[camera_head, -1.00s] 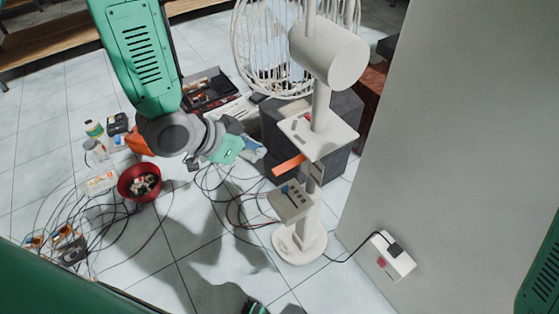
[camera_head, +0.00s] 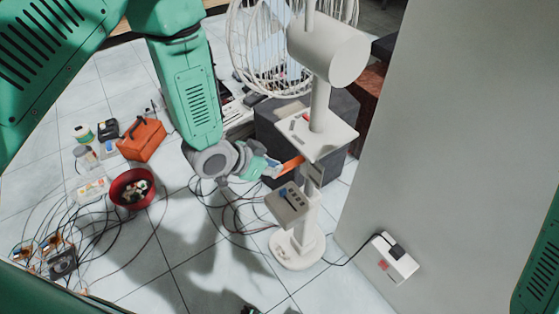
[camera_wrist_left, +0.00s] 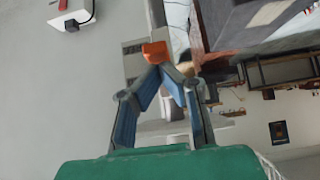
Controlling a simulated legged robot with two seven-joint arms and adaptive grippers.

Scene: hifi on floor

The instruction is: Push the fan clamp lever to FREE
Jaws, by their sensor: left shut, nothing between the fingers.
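The pedestal fan (camera_head: 318,88) stands upright on the floor, with a white cage and a grey-white motor housing. Its orange clamp lever (camera_head: 291,164) sticks out to the left below the square plate on the pole. My left gripper (camera_head: 274,168) is shut and empty, its tips at the lever's outer end. In the left wrist view the fingertips (camera_wrist_left: 165,66) meet just below the orange lever (camera_wrist_left: 155,49); I cannot tell whether they touch it. No FREE marking is readable. My right gripper is not recognisable in view.
A control box (camera_head: 289,204) is on the pole below the lever. Cables, a red bowl (camera_head: 132,188) and an orange toolbox (camera_head: 142,139) lie left. A dark box (camera_head: 268,120) stands behind the pole.

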